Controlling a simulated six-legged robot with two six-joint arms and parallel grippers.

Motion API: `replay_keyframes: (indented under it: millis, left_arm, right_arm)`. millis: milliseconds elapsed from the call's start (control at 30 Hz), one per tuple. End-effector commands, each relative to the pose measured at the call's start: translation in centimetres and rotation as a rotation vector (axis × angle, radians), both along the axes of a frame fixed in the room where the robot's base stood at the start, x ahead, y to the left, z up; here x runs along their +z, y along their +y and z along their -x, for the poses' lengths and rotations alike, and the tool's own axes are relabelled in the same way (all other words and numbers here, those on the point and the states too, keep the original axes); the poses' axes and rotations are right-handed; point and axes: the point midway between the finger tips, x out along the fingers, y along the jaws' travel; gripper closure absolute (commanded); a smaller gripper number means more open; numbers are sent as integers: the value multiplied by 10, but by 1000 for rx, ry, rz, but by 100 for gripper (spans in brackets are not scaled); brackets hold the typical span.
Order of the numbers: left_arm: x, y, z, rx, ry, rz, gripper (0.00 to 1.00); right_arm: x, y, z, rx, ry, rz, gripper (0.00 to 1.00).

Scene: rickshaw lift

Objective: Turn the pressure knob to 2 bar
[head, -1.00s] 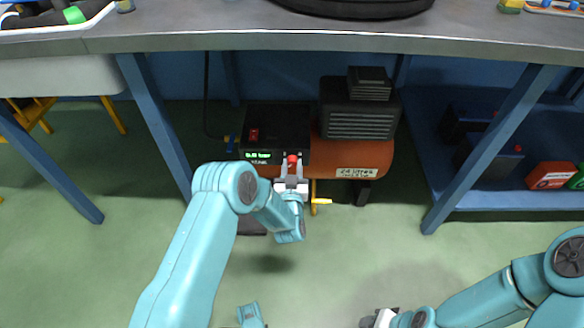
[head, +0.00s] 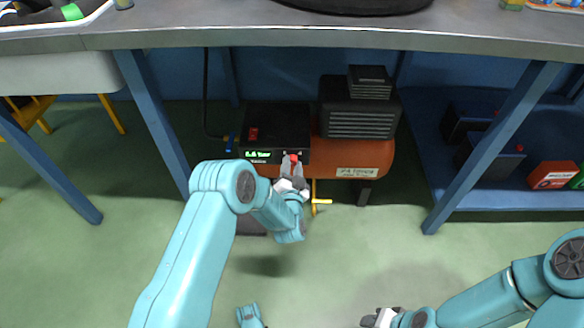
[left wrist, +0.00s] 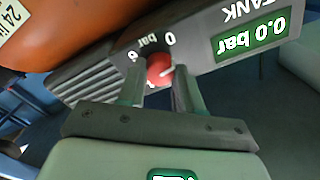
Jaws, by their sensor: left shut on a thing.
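The red pressure knob (left wrist: 158,68) sits on the dark panel of the compressor's control box. It also shows in the head view (head: 293,158). My left gripper (head: 291,168) has its two fingers on either side of the knob and is shut on it, its jaws tilted. The marks 0, bar and 6 are legible around the knob. The green tank display (left wrist: 247,38) reads 0.0 bar. My right gripper (head: 379,318) is low in the head view, away from the compressor; its jaws are unclear.
The orange compressor tank (head: 350,158) stands on the floor below the grey bench (head: 300,32). A yellow-handled valve (head: 321,201) is just right of my left gripper. Blue bench legs (head: 152,125) flank the space. A blue shelf (head: 510,200) is at right.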

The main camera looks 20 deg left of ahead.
Motion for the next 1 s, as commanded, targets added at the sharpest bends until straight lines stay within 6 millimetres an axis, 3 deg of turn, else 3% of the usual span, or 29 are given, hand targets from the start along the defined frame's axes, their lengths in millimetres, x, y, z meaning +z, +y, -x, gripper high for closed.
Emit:
replay_keyframes:
  millis: [600, 1000]
  left_arm:
    - [-1, 0, 1, 1, 163, -553, 96]
    - [-1, 0, 1, 0, 236, -807, 96]
  right_arm:
    - [-6, -1, -4, -2, -14, 2, 55]
    - [-8, -1, -5, -2, -18, 3, 55]
